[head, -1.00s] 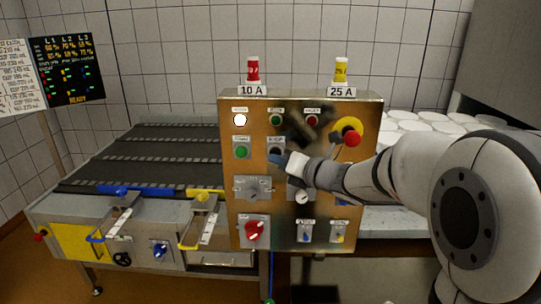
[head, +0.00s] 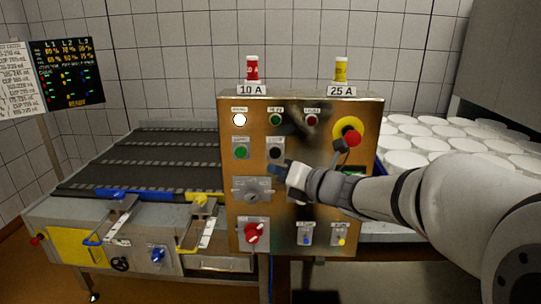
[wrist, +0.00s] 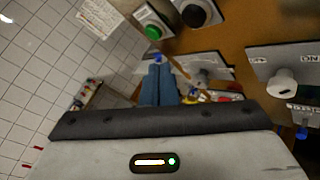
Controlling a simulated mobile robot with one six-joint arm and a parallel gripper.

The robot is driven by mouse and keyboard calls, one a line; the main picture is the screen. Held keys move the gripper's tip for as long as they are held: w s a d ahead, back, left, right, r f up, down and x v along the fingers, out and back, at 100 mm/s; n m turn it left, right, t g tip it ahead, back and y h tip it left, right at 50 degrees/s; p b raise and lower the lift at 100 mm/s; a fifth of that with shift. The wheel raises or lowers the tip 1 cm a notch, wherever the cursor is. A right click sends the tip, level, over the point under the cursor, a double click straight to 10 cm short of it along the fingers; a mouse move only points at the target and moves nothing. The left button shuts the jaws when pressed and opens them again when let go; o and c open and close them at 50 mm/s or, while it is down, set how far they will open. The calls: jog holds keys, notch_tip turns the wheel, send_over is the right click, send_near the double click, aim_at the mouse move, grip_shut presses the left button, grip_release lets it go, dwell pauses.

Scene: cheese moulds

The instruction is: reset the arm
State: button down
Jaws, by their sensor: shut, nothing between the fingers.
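My gripper (head: 274,169) is in front of the brass control panel (head: 322,178), just below the black button (head: 275,155) and above the right side of the upper grey rotary switch (head: 250,189). In the wrist view its two blue fingers (wrist: 160,68) are together with nothing between them. The panel fills the right of that view, with the green button (wrist: 152,32) ahead of the fingers. I cannot tell whether the fingertips touch the panel. My forearm hides part of the panel's right side.
A red emergency knob (head: 352,138) on a yellow base stands out at the panel's upper right. A dark conveyor (head: 140,160) lies left, with blue (head: 125,194) and yellow handles. White round moulds (head: 405,160) fill the area behind my arm. A red switch (head: 254,232) sits low on the panel.

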dwell(0.3)
jog(key=s+d+f+m+h, duration=0.3)
jog(key=d+m+h, duration=0.35)
jog(key=m, duration=0.45)
jog(key=s+d+f+m+h, duration=0.2)
jog(key=d+f+m+h, duration=0.25)
jog(key=d+m, duration=0.5)
jog(key=s+a+f+m+g, duration=0.1)
jog(key=s+f+m+g, duration=0.3)
jog(key=s+m, duration=0.4)
jog(key=s+a+f+m+g, duration=0.1)
jog(key=s+f+m+g, duration=0.3)
jog(key=s+m, duration=0.4)
jog(key=s+g, duration=0.1)
jog(key=s, duration=0.2)
jog(key=shift+m, duration=0.35)
jog(key=shift+a, duration=0.1)
